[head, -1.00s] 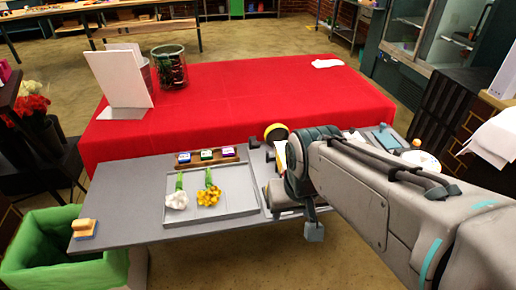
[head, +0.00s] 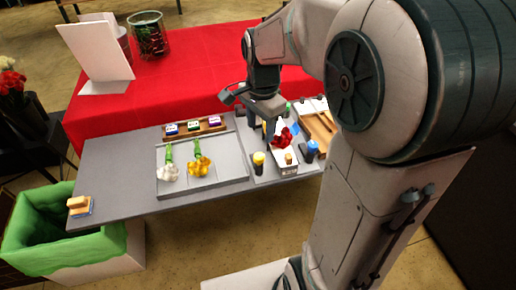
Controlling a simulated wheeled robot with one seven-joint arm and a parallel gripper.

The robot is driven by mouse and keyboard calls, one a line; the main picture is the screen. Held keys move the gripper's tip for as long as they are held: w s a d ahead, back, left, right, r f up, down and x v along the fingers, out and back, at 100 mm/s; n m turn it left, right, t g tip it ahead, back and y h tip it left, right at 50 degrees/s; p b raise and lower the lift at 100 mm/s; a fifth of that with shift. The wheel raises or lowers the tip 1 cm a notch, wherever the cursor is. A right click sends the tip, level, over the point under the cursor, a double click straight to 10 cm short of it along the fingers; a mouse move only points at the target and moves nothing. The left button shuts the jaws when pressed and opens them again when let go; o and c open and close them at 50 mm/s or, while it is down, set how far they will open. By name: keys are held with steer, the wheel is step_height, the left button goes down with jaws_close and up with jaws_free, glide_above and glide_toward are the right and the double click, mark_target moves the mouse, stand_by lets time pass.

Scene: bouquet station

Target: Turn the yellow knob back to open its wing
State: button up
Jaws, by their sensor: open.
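The yellow knob (head: 258,158) is a yellow-topped dark post at the front left of a small fixture on the grey table. Red flowers (head: 282,137) stand in the fixture's middle, over a pale block (head: 286,160). My gripper (head: 248,116) is open above the fixture's back left, with one finger out to the left and one pointing down. It is apart from the yellow knob, which shows clear in front of it. The gripper and arm hide part of the fixture's back. I cannot tell which way the knob is turned or how its wing stands.
A blue-topped post (head: 312,147) stands at the fixture's right. A grey tray (head: 225,183) at the left holds a white flower (head: 167,171) and yellow flowers (head: 199,166). A rack of coloured blocks (head: 194,127) lies behind it. A green-lined bin (head: 50,240) stands front left.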

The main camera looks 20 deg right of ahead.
mark_target(259, 156)
steer(key=f, duration=1.1)
steer(key=shift+w+a, duration=0.1)
steer(key=shift+w, duration=0.1)
steer(key=shift+r, duration=0.1)
steer(key=c, duration=1)
